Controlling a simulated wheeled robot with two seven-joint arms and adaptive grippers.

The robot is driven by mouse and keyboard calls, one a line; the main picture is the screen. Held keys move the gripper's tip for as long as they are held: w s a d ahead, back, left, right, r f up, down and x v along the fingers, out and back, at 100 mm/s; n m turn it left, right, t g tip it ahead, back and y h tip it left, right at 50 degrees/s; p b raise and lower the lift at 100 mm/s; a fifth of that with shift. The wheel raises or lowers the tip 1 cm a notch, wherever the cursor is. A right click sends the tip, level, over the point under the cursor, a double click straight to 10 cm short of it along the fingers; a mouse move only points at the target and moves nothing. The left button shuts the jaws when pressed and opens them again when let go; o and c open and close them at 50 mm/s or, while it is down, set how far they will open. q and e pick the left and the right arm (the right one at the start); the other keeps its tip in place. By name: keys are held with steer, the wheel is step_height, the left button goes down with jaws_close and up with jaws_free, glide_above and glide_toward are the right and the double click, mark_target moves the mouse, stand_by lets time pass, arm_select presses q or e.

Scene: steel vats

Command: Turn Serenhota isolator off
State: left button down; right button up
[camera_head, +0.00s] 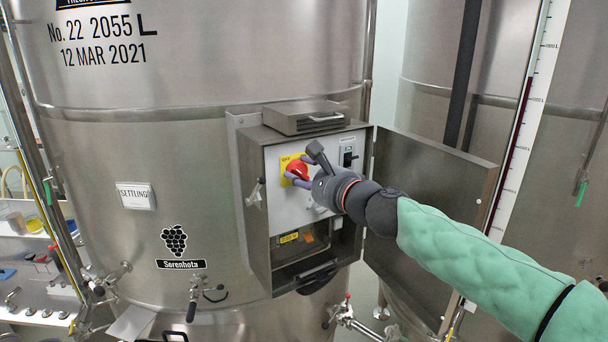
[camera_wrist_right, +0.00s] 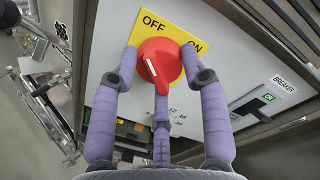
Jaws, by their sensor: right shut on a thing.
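The Serenhota isolator is a red rotary knob (camera_head: 297,168) on a yellow plate (camera_head: 286,161), on the light panel of an open steel box fixed to the vat. In the right wrist view the knob (camera_wrist_right: 160,62) sits below the words OFF and ON, with a short white line on its left part, below OFF. My right gripper (camera_head: 305,174) is at the panel. In the right wrist view its purple fingers (camera_wrist_right: 160,85) are closed around the knob, one on each side and one below. My left gripper is in neither view.
The Serenhota label (camera_head: 181,264) is on the vat (camera_head: 120,140) left of the box. The box door (camera_head: 430,190) stands open to the right. A breaker switch (camera_head: 348,157) is right of the knob; it also shows in the right wrist view (camera_wrist_right: 252,106). Valves stick out lower down.

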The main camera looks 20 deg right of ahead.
steer(key=shift+f, duration=0.1)
stand_by(0.4)
steer(key=o, duration=1.1)
steer(key=shift+w+d, duration=0.1)
steer(key=shift+o, duration=0.2)
steer(key=shift+s+d+r, duration=0.15)
steer(key=shift+s+r, duration=0.05)
steer(key=shift+s, duration=0.3)
steer(key=v, duration=1.1)
steer(key=shift+f, duration=0.15)
